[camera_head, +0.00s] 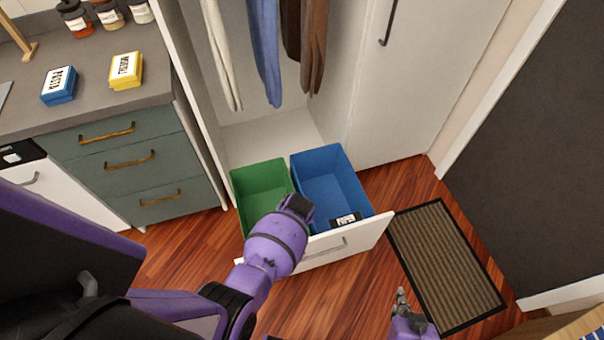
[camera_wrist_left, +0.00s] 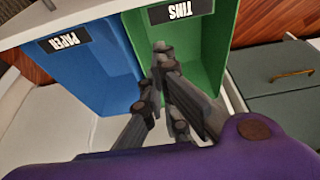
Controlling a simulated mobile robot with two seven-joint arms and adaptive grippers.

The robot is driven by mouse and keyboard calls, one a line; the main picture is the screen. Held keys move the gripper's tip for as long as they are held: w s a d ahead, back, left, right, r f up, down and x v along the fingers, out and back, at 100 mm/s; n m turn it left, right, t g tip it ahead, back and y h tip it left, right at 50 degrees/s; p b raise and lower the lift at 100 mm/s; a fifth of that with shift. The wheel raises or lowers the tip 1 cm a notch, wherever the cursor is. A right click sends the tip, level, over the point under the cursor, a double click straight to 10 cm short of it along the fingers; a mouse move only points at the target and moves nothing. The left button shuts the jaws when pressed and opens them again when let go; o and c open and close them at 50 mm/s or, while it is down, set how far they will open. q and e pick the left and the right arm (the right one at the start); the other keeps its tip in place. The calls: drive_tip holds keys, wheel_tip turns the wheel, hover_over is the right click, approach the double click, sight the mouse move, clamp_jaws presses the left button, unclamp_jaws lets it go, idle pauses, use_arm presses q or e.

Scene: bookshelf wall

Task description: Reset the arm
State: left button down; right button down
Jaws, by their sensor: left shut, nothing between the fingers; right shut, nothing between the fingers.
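My left arm reaches in over a pulled-out drawer (camera_head: 370,236), and its dark wrist end covers part of the green bin (camera_head: 262,180). In the left wrist view my left gripper (camera_wrist_left: 158,76) is shut and empty, in front of the green bin labelled TINS (camera_wrist_left: 205,50) and the blue bin labelled PAPER (camera_wrist_left: 85,70). My right gripper (camera_head: 401,297) is shut and empty at the bottom of the head view, above the floor by the doormat. Most of the right arm is out of view.
The blue bin (camera_head: 330,180) stands beside the green one in the drawer. Clothes (camera_head: 265,50) hang above. A counter (camera_head: 100,60) with blue and yellow boxes is at left. A ribbed doormat (camera_head: 445,265) lies at right on the wooden floor.

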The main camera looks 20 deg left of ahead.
drive_tip(key=shift+a+f, duration=0.2)
drive_tip(key=shift+a, duration=0.05)
